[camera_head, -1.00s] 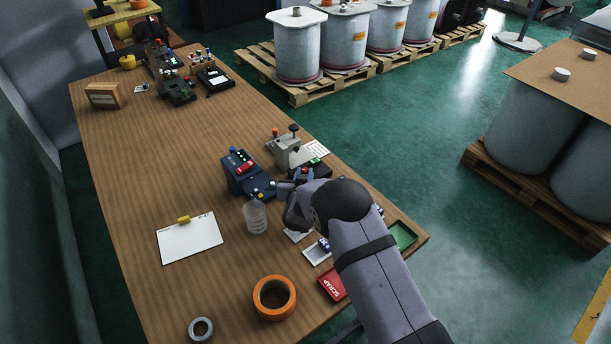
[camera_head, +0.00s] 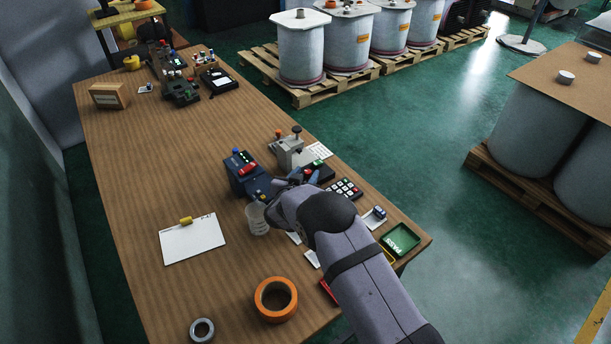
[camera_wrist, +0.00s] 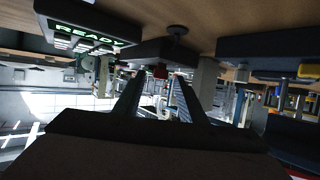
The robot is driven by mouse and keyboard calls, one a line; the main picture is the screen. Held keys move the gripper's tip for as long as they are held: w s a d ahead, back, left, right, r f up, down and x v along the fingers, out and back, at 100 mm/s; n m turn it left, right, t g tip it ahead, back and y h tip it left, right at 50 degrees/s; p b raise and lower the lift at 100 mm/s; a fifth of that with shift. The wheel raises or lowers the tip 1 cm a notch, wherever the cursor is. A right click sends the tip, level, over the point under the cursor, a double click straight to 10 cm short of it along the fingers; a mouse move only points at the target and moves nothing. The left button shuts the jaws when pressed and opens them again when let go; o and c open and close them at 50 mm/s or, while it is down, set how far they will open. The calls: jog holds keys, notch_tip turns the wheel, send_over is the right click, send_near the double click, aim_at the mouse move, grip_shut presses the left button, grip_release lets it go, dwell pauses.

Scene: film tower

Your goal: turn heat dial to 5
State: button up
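I cannot make out a heat dial or its numbers in either view. A blue machine (camera_head: 243,172) with a red part and small coloured buttons stands at the middle of the bench. My gripper (camera_head: 284,183) is just right of its low front part, and my arm hides some of that area. In the wrist view my gripper (camera_wrist: 157,80) has its two fingers apart. A small red part (camera_wrist: 160,72) shows between them, farther off, and I see nothing held. A dark box with a green READY display (camera_wrist: 90,38) is at upper left there.
A grey press (camera_head: 290,150) stands behind my gripper. A black keypad (camera_head: 345,188) and a green PASS tray (camera_head: 400,239) lie to the right. A clear cup (camera_head: 257,218) stands close at left. An orange tape roll (camera_head: 276,299) is in front. The left bench is mostly clear.

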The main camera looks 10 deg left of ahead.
jog(key=shift+s+f, duration=0.1)
jog(key=shift+s, duration=0.1)
jog(key=shift+s+a, duration=0.1)
jog(key=shift+s, duration=0.1)
jog(key=shift+b+v, duration=0.65)
jog(key=shift+v, duration=2.7)
jog(key=shift+w, duration=0.1)
jog(key=s+d+r+n+g+y+p, duration=0.25)
jog(key=s+d+r+g+y, duration=0.2)
jog(key=s+d+r, duration=0.35)
jog(key=s+d+g+h+p, duration=0.1)
jog(key=s+d+g, duration=0.3)
jog(key=s+d, duration=0.6)
jog(key=s+d+m+g+h+p, duration=0.1)
jog(key=s+d+g+h, duration=0.1)
jog(key=s+d+g, duration=0.3)
jog(key=s+d+r, duration=0.1)
jog(key=s+d, duration=0.3)
jog(key=s, duration=0.7)
jog(key=shift+d, duration=0.35)
